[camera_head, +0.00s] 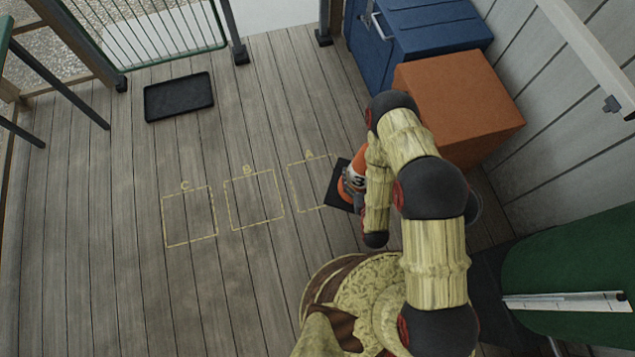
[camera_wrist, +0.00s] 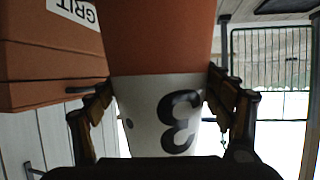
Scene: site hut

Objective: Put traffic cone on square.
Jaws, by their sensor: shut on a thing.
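The traffic cone (camera_head: 354,176) is orange with a white band, a black 3 and a black square base. In the head view it is just right of square A (camera_head: 297,190), its base overlapping the square's right side. I cannot tell whether the base touches the deck. My gripper (camera_wrist: 160,97) is shut on the cone (camera_wrist: 160,40), one finger on each side at the white band. In the head view my arm hides the gripper and part of the cone. Square B (camera_head: 254,200) and square C (camera_head: 189,216) are bare yellow outlines to the left.
An orange box (camera_head: 460,100), marked GRIT in the wrist view (camera_wrist: 50,50), stands behind the cone by the wall. A blue cabinet (camera_head: 425,28) stands behind it. A black tray (camera_head: 179,97) lies at the back left. A green cylinder (camera_head: 575,265) stands at right. The left deck is clear.

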